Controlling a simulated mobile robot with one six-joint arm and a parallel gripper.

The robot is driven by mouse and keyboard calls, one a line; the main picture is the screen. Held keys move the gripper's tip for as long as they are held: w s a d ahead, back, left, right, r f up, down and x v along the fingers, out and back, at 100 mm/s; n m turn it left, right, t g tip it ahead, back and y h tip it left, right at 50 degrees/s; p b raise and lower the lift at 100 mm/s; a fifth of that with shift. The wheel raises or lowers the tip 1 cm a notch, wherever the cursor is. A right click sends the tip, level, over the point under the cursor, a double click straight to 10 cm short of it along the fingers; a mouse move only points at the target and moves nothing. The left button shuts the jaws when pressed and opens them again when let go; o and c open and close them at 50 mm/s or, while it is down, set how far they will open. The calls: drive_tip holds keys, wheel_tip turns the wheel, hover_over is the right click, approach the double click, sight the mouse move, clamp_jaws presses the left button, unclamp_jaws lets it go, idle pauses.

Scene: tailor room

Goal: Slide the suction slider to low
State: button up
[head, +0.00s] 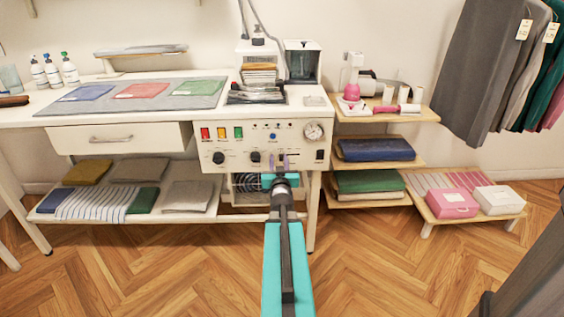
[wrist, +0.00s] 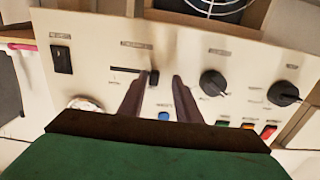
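The suction slider is a small black knob (wrist: 153,78) in a dark slot on the white control panel (wrist: 190,48). In the wrist view the knob sits at the right end of the slot, which runs off to the left; its marks are too small to read. My gripper (wrist: 160,78) is open, with its two dark fingers pointing at the panel on either side of the knob. The knob looks closer to the left finger; I cannot tell whether they touch. In the head view my gripper (head: 279,158) is at the panel's lower part and hides the slider.
Black dials (wrist: 213,83), a blue button (wrist: 164,116), a black rocker switch (wrist: 61,59) and a gauge (head: 314,132) surround the slider. A shelf with folded cloth (head: 375,149) stands right of the machine. A drawer (head: 120,138) is at left. The floor in front is clear.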

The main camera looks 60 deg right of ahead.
drive_tip(key=shift+s+d, duration=0.1)
drive_tip(key=shift+s, duration=0.1)
drive_tip(key=shift+v, duration=1.55)
drive_tip(key=shift+r+p, duration=0.1)
drive_tip(key=shift+p, duration=1.15)
drive_tip(key=p+v, duration=0.2)
drive_tip(key=p, duration=0.4)
drive_tip(key=p, duration=0.9)
approach(280, 158)
drive_tip(key=v, duration=0.2)
drive_tip(key=shift+p+v, duration=1.5)
drive_tip(key=shift+p, duration=0.35)
